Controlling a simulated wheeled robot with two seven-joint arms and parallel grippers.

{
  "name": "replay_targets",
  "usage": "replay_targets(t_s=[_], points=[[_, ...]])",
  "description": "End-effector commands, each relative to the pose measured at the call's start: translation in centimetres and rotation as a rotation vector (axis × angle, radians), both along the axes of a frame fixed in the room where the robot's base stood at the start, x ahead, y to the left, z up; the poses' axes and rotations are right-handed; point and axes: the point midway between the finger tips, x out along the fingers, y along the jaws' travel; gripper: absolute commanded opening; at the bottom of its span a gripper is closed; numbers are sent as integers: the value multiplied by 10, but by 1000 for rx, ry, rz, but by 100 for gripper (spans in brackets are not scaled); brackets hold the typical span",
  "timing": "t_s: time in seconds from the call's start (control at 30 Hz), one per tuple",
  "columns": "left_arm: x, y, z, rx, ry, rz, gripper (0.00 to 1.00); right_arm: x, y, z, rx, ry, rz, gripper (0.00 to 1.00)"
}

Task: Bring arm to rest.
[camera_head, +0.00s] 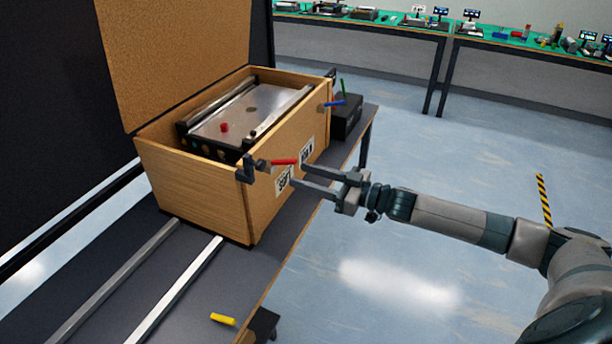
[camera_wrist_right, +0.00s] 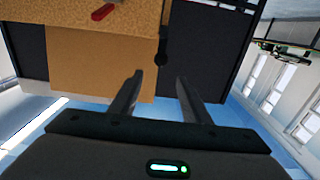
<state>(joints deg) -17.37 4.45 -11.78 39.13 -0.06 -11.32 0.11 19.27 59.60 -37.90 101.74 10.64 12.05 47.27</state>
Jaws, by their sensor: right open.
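My right arm (camera_head: 460,221) reaches in from the right in the head view. Its gripper (camera_head: 281,172) is open, with its two fingers apart near the front right corner of a wooden box (camera_head: 190,190). The fingers (camera_wrist_right: 155,92) also show apart and empty in the right wrist view. A red lever (camera_head: 284,162) on the box's side lies close to the upper fingertip; I cannot tell whether they touch. The red lever also shows in the right wrist view (camera_wrist_right: 104,11). My left gripper is not in view.
The box's lid (camera_head: 175,50) stands open, and a metal-topped conveyor device (camera_head: 235,115) sits inside. A blue lever (camera_head: 336,103) is farther back on the box. The dark table (camera_head: 120,265) carries two metal rails and a yellow piece (camera_head: 223,319). Open floor lies to the right.

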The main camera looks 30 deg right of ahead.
Motion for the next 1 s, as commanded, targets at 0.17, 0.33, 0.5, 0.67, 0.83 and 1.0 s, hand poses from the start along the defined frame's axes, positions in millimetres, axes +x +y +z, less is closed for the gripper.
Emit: replay_targets(t_s=[0.17,0.33,0.5,0.67,0.83,1.0], points=[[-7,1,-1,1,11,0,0,0,0,0,0,0,0,43],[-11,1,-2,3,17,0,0,3,-2,-9,-3,5,-13,43],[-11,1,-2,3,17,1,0,12,-13,-50,-24,33,-79,43],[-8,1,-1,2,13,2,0,18,-32,-126,-71,96,-188,43],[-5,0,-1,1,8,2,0,3,-52,-230,-144,205,-310,43],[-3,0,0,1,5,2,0,-35,-63,-330,-220,335,-402,43]])
